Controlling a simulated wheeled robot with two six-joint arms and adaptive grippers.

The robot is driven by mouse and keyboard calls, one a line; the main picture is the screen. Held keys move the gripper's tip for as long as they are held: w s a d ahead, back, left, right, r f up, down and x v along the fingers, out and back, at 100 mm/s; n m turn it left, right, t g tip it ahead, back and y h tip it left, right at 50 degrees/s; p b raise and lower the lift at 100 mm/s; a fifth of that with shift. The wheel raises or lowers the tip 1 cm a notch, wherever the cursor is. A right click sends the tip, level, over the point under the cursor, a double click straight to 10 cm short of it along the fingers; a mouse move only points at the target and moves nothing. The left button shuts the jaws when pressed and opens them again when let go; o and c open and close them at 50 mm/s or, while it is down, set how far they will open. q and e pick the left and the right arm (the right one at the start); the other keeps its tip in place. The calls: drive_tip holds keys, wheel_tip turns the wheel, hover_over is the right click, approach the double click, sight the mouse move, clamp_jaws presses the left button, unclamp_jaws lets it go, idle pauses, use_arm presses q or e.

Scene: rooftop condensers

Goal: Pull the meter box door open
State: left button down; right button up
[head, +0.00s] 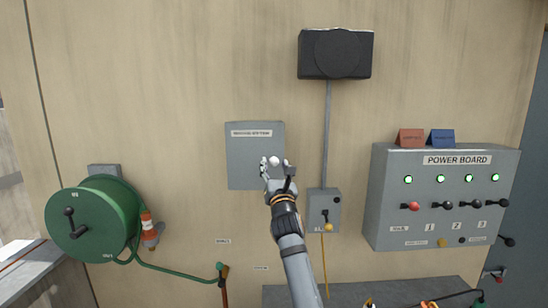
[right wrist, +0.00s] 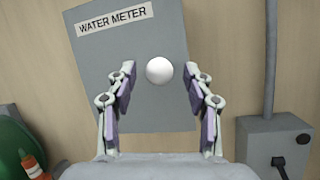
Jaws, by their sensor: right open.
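The meter box (head: 243,152) is a flat grey box on the wooden wall, and its door is shut. In the right wrist view the door (right wrist: 100,70) carries a WATER METER label (right wrist: 114,18). A round white knob (right wrist: 159,70) sits on the door; it also shows in the head view (head: 274,161). My right gripper (head: 276,167) is open in front of the door's lower right part. In the right wrist view the gripper (right wrist: 160,78) has a fingertip on each side of the knob, with gaps. Touch is not visible. My left gripper is out of view.
A grey switch box (head: 316,207) with a conduit (head: 327,130) is close right of my right gripper. A power board (head: 440,235) with levers stands further right. A green hose reel (head: 105,205) is at the left. A black box (head: 335,54) hangs above.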

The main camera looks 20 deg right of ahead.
drive_tip(key=shift+x, duration=1.2)
drive_tip(key=shift+c, duration=0.3)
clamp_jaws()
